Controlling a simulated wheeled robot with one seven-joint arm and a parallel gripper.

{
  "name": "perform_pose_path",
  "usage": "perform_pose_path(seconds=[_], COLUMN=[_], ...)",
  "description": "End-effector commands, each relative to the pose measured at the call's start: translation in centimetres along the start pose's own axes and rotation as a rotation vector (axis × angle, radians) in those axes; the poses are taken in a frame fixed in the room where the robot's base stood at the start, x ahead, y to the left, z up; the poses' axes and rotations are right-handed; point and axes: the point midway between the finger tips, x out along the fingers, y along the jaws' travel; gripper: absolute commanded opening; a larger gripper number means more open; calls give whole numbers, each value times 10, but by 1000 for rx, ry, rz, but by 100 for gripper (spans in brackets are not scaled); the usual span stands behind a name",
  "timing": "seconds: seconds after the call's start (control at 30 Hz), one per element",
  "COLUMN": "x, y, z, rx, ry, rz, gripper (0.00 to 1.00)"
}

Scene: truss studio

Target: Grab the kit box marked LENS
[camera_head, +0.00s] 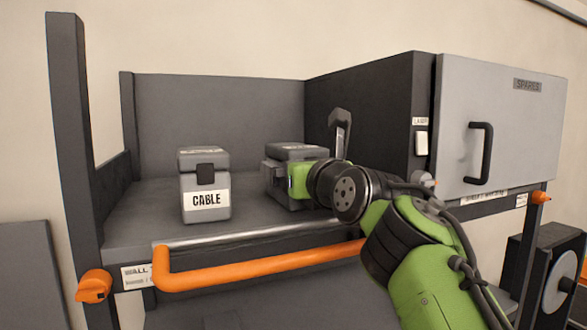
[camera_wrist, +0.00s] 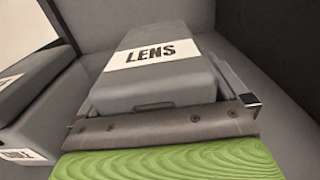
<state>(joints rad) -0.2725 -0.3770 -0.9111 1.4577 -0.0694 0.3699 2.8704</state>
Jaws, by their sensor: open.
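The kit box marked LENS (camera_wrist: 165,75) is grey with a white label and fills the middle of the wrist view. In the head view it stands on the shelf as the right-hand grey box (camera_head: 297,151), partly hidden behind my gripper, and its label does not show. My gripper (camera_head: 275,178) is at this box. In the wrist view my gripper (camera_wrist: 162,104) is open, with its fingers along the two sides of the box. I cannot tell whether the fingers touch it.
A grey box marked CABLE (camera_head: 205,187) stands to the left on the same shelf (camera_head: 150,205). An orange rail (camera_head: 255,267) runs along the shelf front. A dark side wall and a grey SPARES cabinet door (camera_head: 500,135) with a black handle stand to the right.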

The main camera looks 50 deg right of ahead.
Motion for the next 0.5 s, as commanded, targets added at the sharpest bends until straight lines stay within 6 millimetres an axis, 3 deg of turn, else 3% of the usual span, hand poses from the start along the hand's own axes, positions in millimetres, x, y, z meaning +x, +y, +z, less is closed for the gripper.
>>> perform_pose_path(seconds=[0.07, 0.5], x=[0, -1], y=[0, 0], z=[-2, -2], rx=[0, 0], ry=[0, 2], rz=[-1, 0], gripper=[95, 28])
